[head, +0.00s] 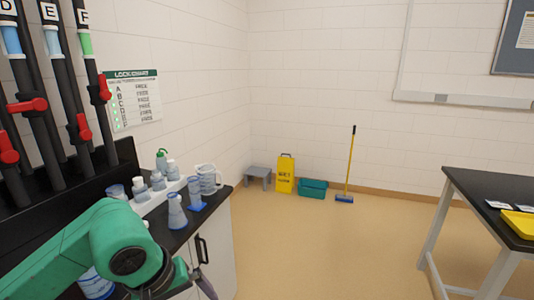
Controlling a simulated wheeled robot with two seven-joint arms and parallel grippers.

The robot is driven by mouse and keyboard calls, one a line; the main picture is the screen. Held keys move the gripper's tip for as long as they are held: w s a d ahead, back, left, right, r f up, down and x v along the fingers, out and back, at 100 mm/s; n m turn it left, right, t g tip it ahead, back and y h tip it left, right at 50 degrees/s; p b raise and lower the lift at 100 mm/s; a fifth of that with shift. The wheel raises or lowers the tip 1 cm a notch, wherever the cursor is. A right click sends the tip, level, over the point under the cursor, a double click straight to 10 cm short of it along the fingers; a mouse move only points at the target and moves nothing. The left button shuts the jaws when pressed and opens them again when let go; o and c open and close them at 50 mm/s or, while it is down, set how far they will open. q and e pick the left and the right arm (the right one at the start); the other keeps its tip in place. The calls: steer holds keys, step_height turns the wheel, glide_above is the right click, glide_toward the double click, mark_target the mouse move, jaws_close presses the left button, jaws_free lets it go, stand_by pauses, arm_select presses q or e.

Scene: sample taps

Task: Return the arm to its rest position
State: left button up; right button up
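My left arm (85,248), green with a dark round joint, reaches in from the lower left over the front of the black counter (215,208). My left gripper (188,280) is only partly seen at the bottom edge, below the arm's end and near the cabinet handle. Its fingertips are not clear, so I cannot tell whether it is open or shut, or whether it holds anything. My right arm and gripper are out of view.
Sample pipes with red tap handles (78,127) stand at the left. Bottles, flasks and a jug (208,180) stand on the counter beyond my arm. A black-topped table (480,200) is at the right. The floor between is clear; a yellow sign (285,174) stands by the wall.

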arm_select(q)
steer(key=w+d+n+h, duration=0.8)
steer(key=d+n+h, duration=0.3)
steer(key=n, duration=0.4)
steer(key=w+a+f+n+t+h, duration=0.1)
steer(key=w+a+f+n+t, duration=0.7)
steer(key=n, duration=0.7)
steer(key=s+a+f+n+y, duration=0.2)
steer(key=a+f+n+y, duration=0.15)
steer(key=f+n, duration=0.45)
steer(key=s+a+f+n+t+y, duration=0.1)
steer(key=a+f+n+y, duration=0.3)
steer(key=f, duration=0.6)
steer(key=s+a+f+n+y, duration=0.25)
steer(key=a+f+n, duration=0.25)
steer(key=f+n, duration=0.35)
steer(key=s+a+f+n+g+y, duration=0.3)
steer(key=s+f+n, duration=0.3)
steer(key=s+f, duration=0.55)
steer(key=s+f+n+g, duration=0.4)
steer(key=s+f, duration=0.2)
steer(key=s, duration=0.8)
steer(key=s+d+f+n+g+y, duration=0.1)
steer(key=s+f+n+g, duration=0.3)
steer(key=s, duration=0.9)
step_height(320, 180, down, 2)
steer(key=shift+s+f, duration=0.1)
steer(key=shift+s, duration=0.3)
